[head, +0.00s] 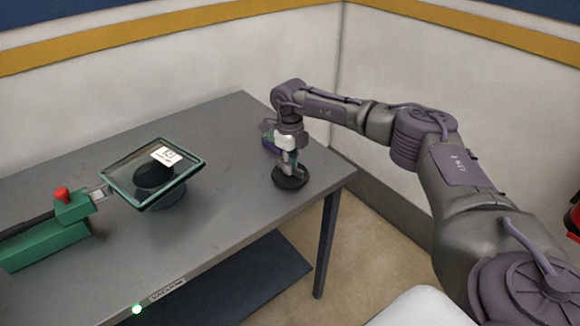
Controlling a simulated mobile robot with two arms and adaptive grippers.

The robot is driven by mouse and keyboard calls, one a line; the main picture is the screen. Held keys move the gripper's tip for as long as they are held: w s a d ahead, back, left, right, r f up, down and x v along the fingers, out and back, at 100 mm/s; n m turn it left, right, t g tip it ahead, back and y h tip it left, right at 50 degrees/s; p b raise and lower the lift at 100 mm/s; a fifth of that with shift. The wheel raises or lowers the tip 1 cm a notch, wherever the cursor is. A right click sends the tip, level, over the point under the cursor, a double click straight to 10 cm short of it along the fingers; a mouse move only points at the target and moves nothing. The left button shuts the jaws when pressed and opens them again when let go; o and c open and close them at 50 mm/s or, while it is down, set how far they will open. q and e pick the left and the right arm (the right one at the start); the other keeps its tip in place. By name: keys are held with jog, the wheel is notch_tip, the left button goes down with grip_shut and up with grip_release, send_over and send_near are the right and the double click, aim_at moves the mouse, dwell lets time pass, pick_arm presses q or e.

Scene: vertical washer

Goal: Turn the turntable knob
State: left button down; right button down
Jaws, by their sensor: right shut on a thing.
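A dark round knob (290,181) with a wide flat base sits on the grey table near its right end. My right gripper (291,167) points straight down from above and is shut on the knob's top. The fingertips and the upper part of the knob are small and partly hidden by the gripper itself. To the left, a clear glass pane in a green frame (195,174) rests tilted on a black rounded support (168,196), with a white label on the pane. My left gripper is not in view.
A green fixture (45,244) with a red button (62,194) stands at the table's left. The grey table (235,215) is clear between pane and knob. Walls stand behind.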

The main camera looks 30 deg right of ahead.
jog(key=n+b, duration=0.1)
jog(key=n, duration=0.3)
jog(key=shift+w, duration=0.1)
jog(key=shift+r+n+b, duration=0.1)
jog(key=shift+n+b, duration=0.35)
jog(key=shift+n, duration=1.25)
jog(key=c, duration=1.2)
grip_release()
notch_tip(320, 180, up, 12)
